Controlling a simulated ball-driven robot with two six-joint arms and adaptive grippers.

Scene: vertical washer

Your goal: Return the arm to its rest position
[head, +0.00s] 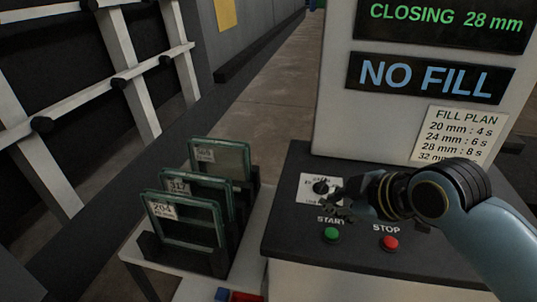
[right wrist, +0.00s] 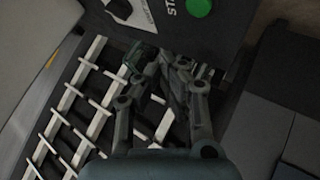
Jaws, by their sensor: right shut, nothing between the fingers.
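My right arm (head: 480,225) comes in from the right in the head view and reaches over the dark control panel (head: 290,225). My right gripper (head: 338,198) is shut and empty, in front of the selector knob (head: 321,186) and above the START label. I cannot tell from this view whether it touches the panel. In the right wrist view the gripper fingers (right wrist: 180,68) are together, with the panel edge beyond them. My left gripper is not in view.
The green START button (head: 331,235) and red STOP button (head: 390,242) are just below the gripper. Several glass panes (head: 185,222) stand in a rack at left. A sign panel (head: 433,77) reading NO FILL stands behind. A white frame (head: 125,75) is at far left.

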